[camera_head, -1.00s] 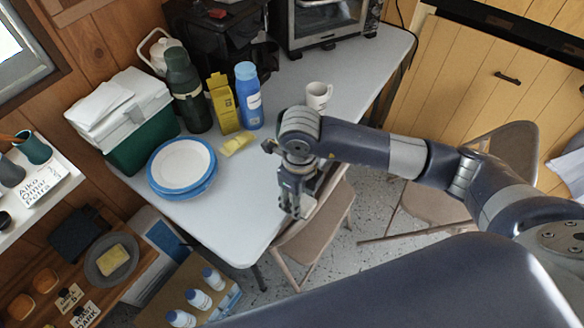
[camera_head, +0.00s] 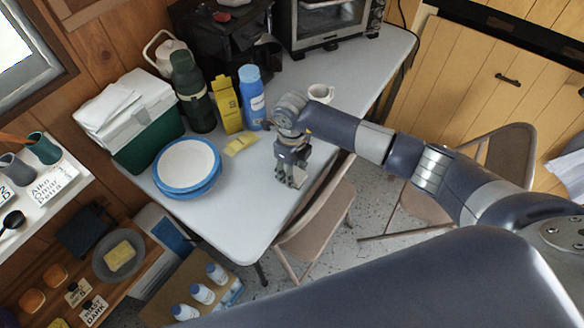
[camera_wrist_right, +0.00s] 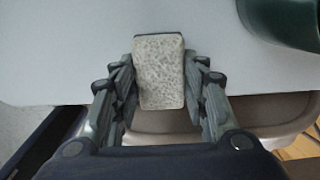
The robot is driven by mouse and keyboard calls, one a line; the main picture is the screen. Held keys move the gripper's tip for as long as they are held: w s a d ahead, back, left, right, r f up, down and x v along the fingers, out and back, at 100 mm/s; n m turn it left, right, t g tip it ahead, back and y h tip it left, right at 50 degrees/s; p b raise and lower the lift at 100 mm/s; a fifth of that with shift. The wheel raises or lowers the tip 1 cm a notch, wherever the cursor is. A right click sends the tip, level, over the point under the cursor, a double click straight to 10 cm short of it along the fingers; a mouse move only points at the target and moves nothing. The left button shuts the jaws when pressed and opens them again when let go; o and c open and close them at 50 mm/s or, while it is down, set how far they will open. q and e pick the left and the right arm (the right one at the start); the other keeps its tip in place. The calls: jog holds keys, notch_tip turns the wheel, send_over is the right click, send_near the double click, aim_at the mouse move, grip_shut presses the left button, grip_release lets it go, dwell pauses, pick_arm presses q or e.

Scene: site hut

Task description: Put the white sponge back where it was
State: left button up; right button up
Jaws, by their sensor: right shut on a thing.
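The white sponge (camera_wrist_right: 159,73) is a pale, pitted block between the fingers of my right gripper (camera_wrist_right: 160,88) in the wrist view. The fingers are shut on its two long sides. In the head view my right gripper (camera_head: 291,178) points down over the front right edge of the white table (camera_head: 237,222). Only a small pale part of the sponge shows there beside the fingers. I cannot tell its exact height above the table. My left gripper is not in view.
Blue and white plates (camera_head: 186,165), a yellow sponge-like block (camera_head: 240,145), a yellow carton (camera_head: 226,104), a blue bottle (camera_head: 251,96) and a white mug (camera_head: 320,94) stand on the table. Folding chairs (camera_head: 318,222) are close on the right. The table's front middle is clear.

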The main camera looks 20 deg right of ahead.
jog(key=shift+f, duration=0.1)
jog(key=shift+f, duration=0.15)
jog(key=o, duration=1)
jog(key=shift+r, duration=0.3)
notch_tip(320, 180, up, 12)
jog(key=shift+f+b, duration=0.15)
jog(key=shift+b, duration=0.7)
